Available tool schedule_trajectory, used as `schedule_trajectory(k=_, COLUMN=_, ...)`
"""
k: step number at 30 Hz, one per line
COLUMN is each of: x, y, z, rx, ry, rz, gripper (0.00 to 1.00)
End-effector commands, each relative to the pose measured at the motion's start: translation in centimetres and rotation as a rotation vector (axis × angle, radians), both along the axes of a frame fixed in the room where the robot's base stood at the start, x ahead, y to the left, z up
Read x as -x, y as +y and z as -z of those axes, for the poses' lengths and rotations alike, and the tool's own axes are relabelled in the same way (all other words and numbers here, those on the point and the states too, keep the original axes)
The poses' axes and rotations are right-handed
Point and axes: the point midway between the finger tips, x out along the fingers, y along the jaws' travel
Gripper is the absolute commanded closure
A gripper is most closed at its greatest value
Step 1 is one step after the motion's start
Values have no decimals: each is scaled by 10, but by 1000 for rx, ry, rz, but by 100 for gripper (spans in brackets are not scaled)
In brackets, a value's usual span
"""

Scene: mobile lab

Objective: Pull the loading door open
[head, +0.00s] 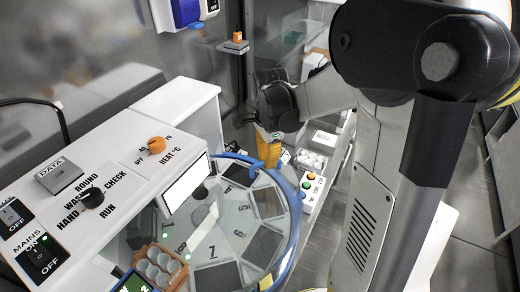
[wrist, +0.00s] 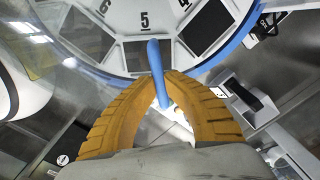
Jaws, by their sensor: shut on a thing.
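The loading door shows as a clear round cover with a blue rim (head: 294,222) over a numbered white drum (head: 222,240). In the wrist view the blue rim (wrist: 236,52) curves across the top. A blue bar-shaped handle (wrist: 154,55) stands out from it toward me. My gripper (wrist: 157,80) has its two ribbed orange fingers closed on this handle, one on each side.
A white control panel with an orange heat knob (head: 156,145) and black selector (head: 92,198) stands left. A brown rack of round white items (head: 160,268) sits in front. A button box (head: 312,188) lies right of the rim. My arm fills the right side.

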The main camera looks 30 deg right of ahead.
Motion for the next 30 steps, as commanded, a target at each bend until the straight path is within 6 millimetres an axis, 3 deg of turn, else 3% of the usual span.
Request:
schedule_trajectory(k=15, x=94, y=36, z=-1, rx=-1, ry=0, rz=478, gripper=100)
schedule_trajectory(k=21, x=118, y=56, z=0, rx=0, ry=1, rz=628, gripper=100)
schedule_trajectory(k=30, x=138, y=77, z=0, rx=0, ry=0, rz=772, gripper=100)
